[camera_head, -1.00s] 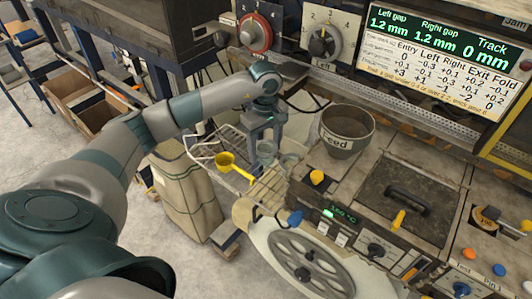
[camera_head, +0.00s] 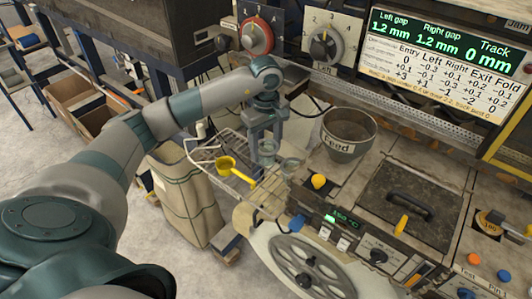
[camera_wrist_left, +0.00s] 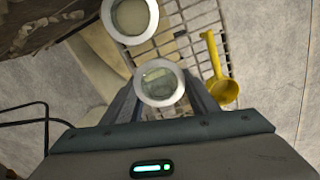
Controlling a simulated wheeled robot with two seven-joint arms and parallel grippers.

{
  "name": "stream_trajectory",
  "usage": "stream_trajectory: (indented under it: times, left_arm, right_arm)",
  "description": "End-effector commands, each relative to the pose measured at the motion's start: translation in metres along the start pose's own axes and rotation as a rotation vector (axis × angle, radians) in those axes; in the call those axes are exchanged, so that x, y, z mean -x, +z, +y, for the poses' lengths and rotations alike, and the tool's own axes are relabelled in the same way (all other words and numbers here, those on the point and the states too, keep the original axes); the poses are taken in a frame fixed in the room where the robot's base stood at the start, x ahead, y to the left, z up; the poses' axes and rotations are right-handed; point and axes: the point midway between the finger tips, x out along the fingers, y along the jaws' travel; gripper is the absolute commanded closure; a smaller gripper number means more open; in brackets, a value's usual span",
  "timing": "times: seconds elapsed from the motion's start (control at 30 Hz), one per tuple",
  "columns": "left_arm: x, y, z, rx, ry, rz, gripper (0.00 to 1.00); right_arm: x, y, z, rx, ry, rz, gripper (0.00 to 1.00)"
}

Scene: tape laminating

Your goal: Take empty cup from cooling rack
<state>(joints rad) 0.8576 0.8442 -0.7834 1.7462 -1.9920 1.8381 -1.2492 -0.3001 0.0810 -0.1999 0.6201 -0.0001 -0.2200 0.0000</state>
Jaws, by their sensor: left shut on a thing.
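My left gripper (camera_head: 266,138) is shut on a clear cup (camera_head: 267,148), its fingers on either side. In the left wrist view that cup (camera_wrist_left: 160,82) shows its pale round rim between the fingers, and its inside looks see-through. A second clear cup (camera_head: 290,164) stands just to its right; it also shows at the top of the wrist view (camera_wrist_left: 130,17). The wire cooling rack (camera_wrist_left: 174,42) lies below the cups. The held cup appears a little above it, but its base is hard to make out. My right gripper is not in view.
A yellow scoop (camera_head: 228,166) lies on the rack's left part, close to the held cup. The Feed bucket (camera_head: 348,133) stands to the right. A knobbed control panel (camera_head: 325,40) is behind. A sack (camera_head: 184,195) stands on the floor at left.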

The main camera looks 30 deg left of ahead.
Motion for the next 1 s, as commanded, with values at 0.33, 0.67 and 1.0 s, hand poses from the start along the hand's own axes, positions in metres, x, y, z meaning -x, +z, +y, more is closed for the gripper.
stream_trajectory:
  times: [0.33, 0.67, 1.0]
  left_arm:
    - [0.051, 0.000, 0.001, -0.002, 0.005, 0.002, 0.69]
    - [0.079, 0.000, 0.000, -0.001, 0.001, 0.000, 0.69]
    - [0.080, 0.000, 0.000, -0.001, 0.000, 0.000, 0.69]
  right_arm:
    - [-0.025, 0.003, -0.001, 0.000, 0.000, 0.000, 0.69]
    - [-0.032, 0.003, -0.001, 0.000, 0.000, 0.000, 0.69]
    - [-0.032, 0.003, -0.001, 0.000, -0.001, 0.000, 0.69]
